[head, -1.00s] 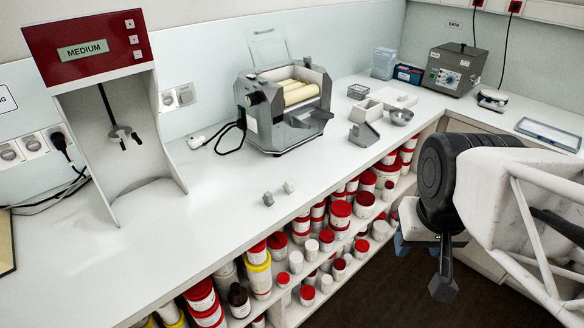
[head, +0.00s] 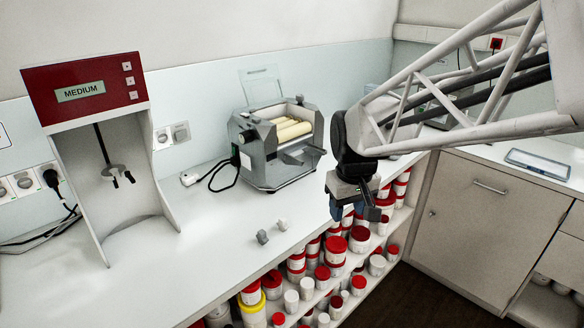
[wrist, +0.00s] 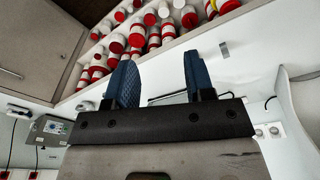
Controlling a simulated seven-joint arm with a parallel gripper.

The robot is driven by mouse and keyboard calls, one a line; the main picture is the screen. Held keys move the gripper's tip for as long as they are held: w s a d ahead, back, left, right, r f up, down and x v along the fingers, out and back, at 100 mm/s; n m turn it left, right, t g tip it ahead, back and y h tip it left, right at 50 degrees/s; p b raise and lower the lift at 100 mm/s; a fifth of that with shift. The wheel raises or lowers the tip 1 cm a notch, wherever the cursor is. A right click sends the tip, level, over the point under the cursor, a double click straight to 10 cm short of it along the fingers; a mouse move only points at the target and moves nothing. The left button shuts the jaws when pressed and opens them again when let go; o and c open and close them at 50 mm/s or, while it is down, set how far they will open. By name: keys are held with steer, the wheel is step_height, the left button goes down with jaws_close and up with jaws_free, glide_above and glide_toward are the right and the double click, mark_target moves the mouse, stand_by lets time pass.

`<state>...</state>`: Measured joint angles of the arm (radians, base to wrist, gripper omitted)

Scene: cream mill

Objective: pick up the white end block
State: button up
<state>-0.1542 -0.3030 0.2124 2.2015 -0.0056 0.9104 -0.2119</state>
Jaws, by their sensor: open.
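The white end block (head: 282,225) is a small pale piece standing on the white bench top, in front of the roller mill. A similar grey block (head: 262,237) sits beside it to the left, a small gap apart. My gripper (head: 357,207) hangs to the right of both blocks, apart from them, near the front edge of the bench. In the wrist view its two blue fingers (wrist: 160,82) are spread with nothing between them.
The grey mill (head: 278,148) with cream rollers stands behind the blocks. A mixer with a red head (head: 84,90) stands at left. Shelves of red-lidded tubs (head: 335,250) lie below the bench edge. The bench around the blocks is clear.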

steer(key=w+a+f+n, duration=0.2)
steer(key=w+a+f, duration=0.4)
steer(key=w, duration=0.4)
steer(key=n+g, duration=0.1)
steer(key=n, duration=0.2)
glide_above(283, 219)
steer(key=f, duration=0.6)
steer(key=shift+a, duration=0.2)
steer(key=shift+f, duration=0.1)
steer(key=shift+f, duration=1.25)
steer(key=shift+d+f, duration=0.15)
steer(key=shift+f, duration=2.45)
jaws_close()
